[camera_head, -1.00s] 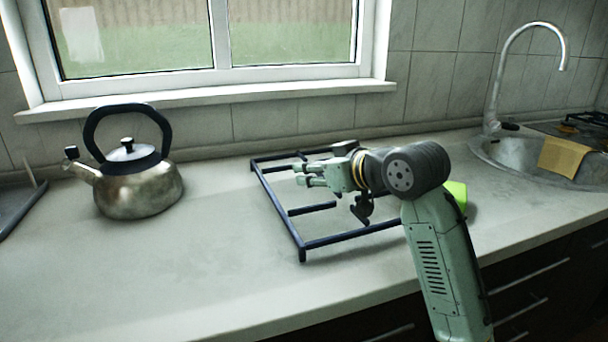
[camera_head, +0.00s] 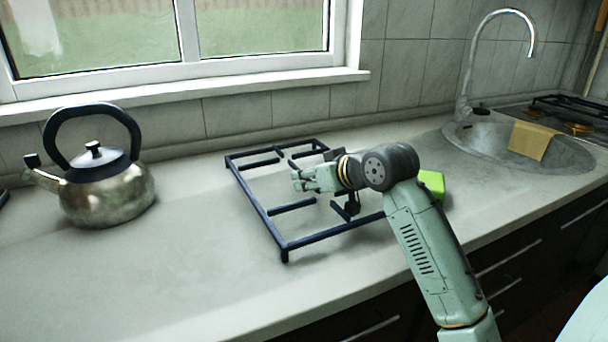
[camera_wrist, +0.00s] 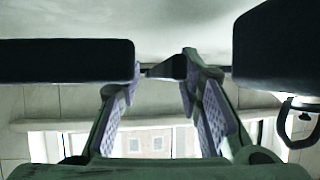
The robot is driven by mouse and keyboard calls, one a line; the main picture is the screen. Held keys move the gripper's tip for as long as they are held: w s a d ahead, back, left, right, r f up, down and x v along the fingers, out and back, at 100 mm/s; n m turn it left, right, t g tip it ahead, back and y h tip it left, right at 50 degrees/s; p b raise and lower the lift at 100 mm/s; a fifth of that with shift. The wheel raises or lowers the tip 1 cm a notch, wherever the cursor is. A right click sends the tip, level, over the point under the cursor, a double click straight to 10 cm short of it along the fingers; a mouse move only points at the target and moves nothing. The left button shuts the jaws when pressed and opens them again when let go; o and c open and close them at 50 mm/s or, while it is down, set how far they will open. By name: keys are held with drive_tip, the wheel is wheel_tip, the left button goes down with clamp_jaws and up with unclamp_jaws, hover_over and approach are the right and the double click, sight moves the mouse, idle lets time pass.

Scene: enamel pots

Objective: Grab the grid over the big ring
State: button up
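The dark blue grid (camera_head: 268,215) lies on the counter in the middle of the head view. My gripper (camera_head: 296,180) is over or within the grid, its fingers pointing left in that view; the exact height is hard to judge. In the wrist view my two fingers (camera_wrist: 162,68) are apart, with black grid bars (camera_wrist: 65,60) on both sides and a short bar end (camera_wrist: 168,67) showing between the fingertips. I cannot tell whether they touch it. At the far right is a stove (camera_head: 575,127) with burners; which ring is the big one cannot be told.
A steel kettle (camera_head: 108,195) stands at the left. A green object (camera_head: 432,183) sits behind my arm at the right of the grid. The sink (camera_head: 480,150) with tap and a tan cloth (camera_head: 533,140) lies between grid and stove. The counter front left is clear.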

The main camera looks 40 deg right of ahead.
drive_tip(key=shift+x, duration=0.8)
drive_tip(key=shift+c, duration=0.4)
clamp_jaws()
drive_tip(key=shift+r, duration=0.15)
